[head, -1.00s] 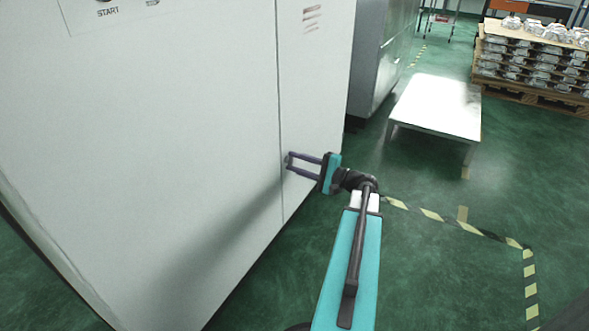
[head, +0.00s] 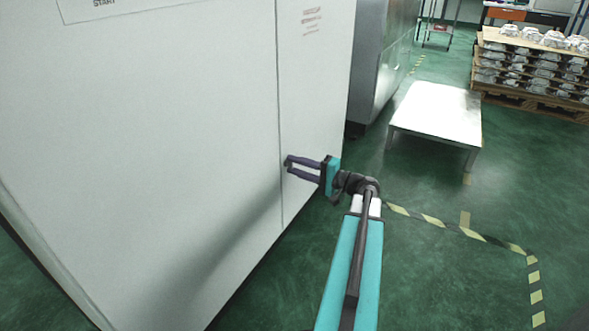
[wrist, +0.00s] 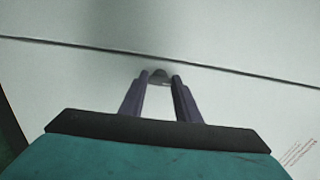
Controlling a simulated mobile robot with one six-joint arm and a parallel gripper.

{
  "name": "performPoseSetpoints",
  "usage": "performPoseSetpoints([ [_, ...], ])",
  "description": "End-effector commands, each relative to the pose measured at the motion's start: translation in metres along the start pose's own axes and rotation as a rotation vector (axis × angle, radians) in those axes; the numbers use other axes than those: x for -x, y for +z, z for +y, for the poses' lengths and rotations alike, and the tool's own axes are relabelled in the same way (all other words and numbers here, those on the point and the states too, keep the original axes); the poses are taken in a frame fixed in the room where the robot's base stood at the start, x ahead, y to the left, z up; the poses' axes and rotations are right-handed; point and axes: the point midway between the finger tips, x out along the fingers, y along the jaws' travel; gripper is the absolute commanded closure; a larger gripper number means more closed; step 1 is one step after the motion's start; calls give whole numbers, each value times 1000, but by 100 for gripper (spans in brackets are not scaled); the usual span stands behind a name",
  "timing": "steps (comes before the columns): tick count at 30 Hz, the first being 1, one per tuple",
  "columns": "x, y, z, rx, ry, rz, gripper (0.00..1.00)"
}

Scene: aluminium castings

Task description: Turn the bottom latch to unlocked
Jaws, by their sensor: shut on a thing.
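The bottom latch (wrist: 159,76) is a small dark grey knob on the white cabinet front, right by the door seam. In the wrist view it sits between the tips of my gripper (wrist: 160,82), whose two purple fingers are shut on it. In the head view my gripper (head: 288,164) reaches left to the cabinet (head: 170,130) near the seam, and its fingers hide the latch there. Which way the latch is turned cannot be made out.
A low white table (head: 436,115) stands right of the cabinet. A pallet stacked with castings (head: 535,65) is at the back right. Yellow-black floor tape (head: 455,228) crosses the green floor, which is otherwise clear on the right.

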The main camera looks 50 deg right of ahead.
Motion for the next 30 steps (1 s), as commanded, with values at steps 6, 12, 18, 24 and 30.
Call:
performPoseSetpoints([
  [6,0,0,1,0,2,-1,52],
  [12,0,0,0,-1,1,0,52],
  [18,4,0,0,-1,0,1,52],
  [24,19,0,-2,-2,0,2,52],
  [30,45,0,-2,-2,0,3,52],
])
